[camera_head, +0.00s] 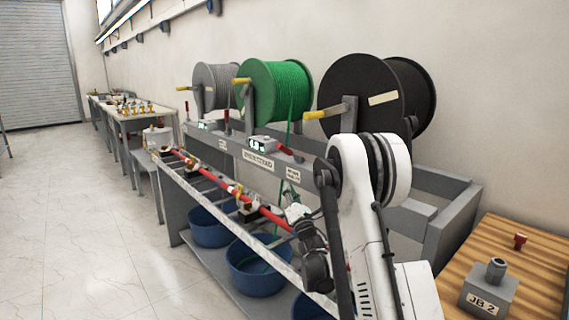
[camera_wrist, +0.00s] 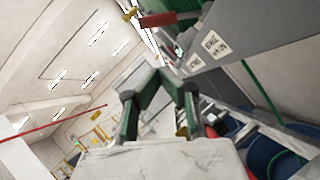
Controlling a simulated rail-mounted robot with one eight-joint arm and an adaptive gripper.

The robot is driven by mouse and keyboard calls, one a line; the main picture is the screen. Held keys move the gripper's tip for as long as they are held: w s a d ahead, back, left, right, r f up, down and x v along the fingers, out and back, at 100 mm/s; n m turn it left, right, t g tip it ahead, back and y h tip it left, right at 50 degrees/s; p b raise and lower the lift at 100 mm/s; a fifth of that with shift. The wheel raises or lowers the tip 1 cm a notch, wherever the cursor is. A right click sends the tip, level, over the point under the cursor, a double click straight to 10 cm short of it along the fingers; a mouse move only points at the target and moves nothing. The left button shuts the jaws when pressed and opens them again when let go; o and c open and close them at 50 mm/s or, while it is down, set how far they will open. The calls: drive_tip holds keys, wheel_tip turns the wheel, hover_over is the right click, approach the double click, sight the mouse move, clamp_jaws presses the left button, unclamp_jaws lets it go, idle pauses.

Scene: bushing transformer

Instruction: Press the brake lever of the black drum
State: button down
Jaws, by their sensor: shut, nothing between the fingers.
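The black drum (camera_head: 360,90) is mounted at the right end of the grey reel stand in the head view, with a yellow crank handle (camera_head: 325,113) on its front. My white arm covers the stand below it, and I cannot pick out its brake lever there. A red-handled lever (camera_head: 288,154) shows below the green drum (camera_head: 268,90). In the wrist view a red handle (camera_wrist: 170,18) crosses the top, beyond my fingertips; which drum it serves is unclear. My gripper (camera_wrist: 163,76) is shut and empty, its fingertips close together. It also shows in the head view (camera_head: 297,213), in front of the stand.
A grey drum (camera_head: 213,84) stands at the left. A red bar (camera_head: 235,189) runs along the stand's front, above blue tubs (camera_head: 258,268). A wooden table (camera_head: 535,262) with a grey JB 2 box (camera_head: 488,291) is at right. The floor at left is clear.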

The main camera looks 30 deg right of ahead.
sight(289, 153)
drive_tip(key=s+d+r+x, duration=0.1)
drive_tip(key=r+x, duration=0.1)
drive_tip(key=x, duration=1)
drive_tip(key=shift+w+d+r+b, duration=0.15)
drive_tip(key=shift+w+d+b, duration=0.05)
drive_tip(key=shift+d+b, duration=0.15)
drive_tip(key=shift+d+r, duration=0.1)
drive_tip(key=shift+d, duration=0.05)
